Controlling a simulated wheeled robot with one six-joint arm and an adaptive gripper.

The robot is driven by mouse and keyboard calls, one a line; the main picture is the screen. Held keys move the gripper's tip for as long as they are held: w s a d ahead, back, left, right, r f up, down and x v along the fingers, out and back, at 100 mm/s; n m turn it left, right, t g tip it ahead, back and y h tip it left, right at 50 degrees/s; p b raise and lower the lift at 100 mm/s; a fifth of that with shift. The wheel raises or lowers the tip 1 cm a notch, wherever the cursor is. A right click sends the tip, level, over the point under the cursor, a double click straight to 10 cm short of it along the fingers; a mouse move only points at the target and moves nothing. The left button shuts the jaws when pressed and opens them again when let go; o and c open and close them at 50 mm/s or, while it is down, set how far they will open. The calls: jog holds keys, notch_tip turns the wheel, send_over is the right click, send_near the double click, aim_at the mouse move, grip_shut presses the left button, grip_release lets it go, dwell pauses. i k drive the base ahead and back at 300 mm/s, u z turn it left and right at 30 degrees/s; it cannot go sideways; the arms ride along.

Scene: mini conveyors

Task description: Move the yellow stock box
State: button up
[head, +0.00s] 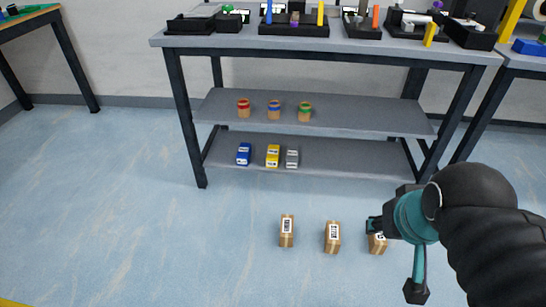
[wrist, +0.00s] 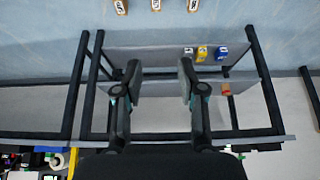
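The yellow stock box (head: 272,155) lies on the lower shelf of the table, between a blue box (head: 243,154) and a grey box (head: 292,158). It also shows in the wrist view (wrist: 201,53), again between the blue box (wrist: 222,54) and the grey box (wrist: 188,51). My gripper (head: 393,258) is at the right of the head view, in front of the table and apart from the yellow box. In the wrist view my gripper (wrist: 160,78) has its two fingers wide apart with nothing between them.
Three cardboard boxes, including the middle one (head: 332,237), stand on the blue floor. The upper shelf (head: 365,116) holds three brown containers with red, blue and green rims. Dark table legs (head: 187,120) flank the shelves. Floor at the left is clear.

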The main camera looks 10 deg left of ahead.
aim_at(272, 157)
jog(key=k, duration=0.5)
jog(key=u, duration=1.6)
jog(key=i, duration=1.25)
jog(key=z, duration=2.15)
